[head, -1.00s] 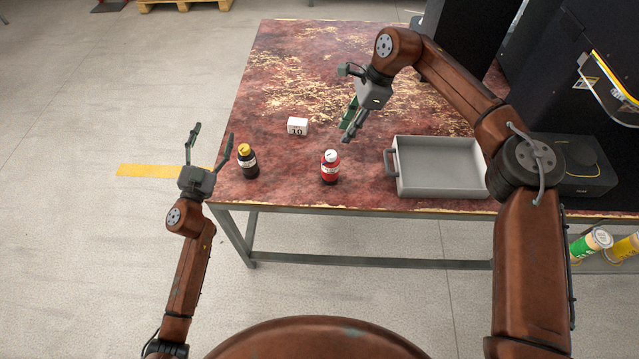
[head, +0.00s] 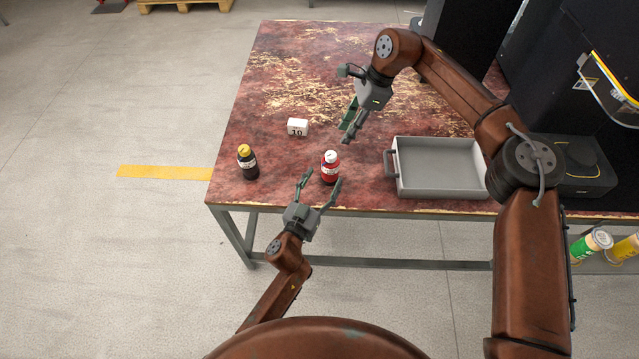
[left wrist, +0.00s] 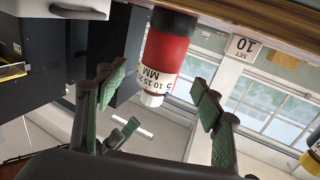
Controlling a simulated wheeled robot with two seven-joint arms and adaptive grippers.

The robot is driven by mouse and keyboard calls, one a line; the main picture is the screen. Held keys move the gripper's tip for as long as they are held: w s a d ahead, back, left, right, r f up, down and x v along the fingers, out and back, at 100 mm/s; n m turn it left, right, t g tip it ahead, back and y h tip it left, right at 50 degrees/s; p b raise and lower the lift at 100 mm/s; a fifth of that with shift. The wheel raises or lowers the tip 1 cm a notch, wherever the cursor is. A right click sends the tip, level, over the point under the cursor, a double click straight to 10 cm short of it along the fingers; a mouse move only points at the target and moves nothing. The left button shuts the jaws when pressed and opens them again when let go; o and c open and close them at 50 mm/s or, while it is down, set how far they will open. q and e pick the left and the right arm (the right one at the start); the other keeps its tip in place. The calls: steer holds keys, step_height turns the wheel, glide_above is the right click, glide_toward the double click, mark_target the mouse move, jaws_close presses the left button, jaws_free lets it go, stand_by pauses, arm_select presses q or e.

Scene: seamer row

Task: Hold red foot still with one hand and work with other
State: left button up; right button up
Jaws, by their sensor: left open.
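A red bottle (head: 330,170) with a white cap and white label stands upright near the table's front edge. In the left wrist view the red bottle (left wrist: 166,50) appears upside down, with a black lower band and a scale marked MM on its label. My left gripper (head: 321,178) is open at the front of this bottle, one finger towards each side. I cannot tell whether the fingertips reach past its near face. My right gripper (head: 345,135) hangs over the table behind the bottle, angled down and holding nothing visible; its finger gap is unclear.
A dark bottle with a yellow cap (head: 248,163) stands left of the red one. A white block marked 10 (head: 297,127) lies behind them. A grey handled tray (head: 440,191) is at the right. Black machines fill the back right. The table's far left is clear.

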mark_target(330, 166)
arm_select(q)
steer(key=x, duration=0.6)
steer(key=shift+c, duration=0.6)
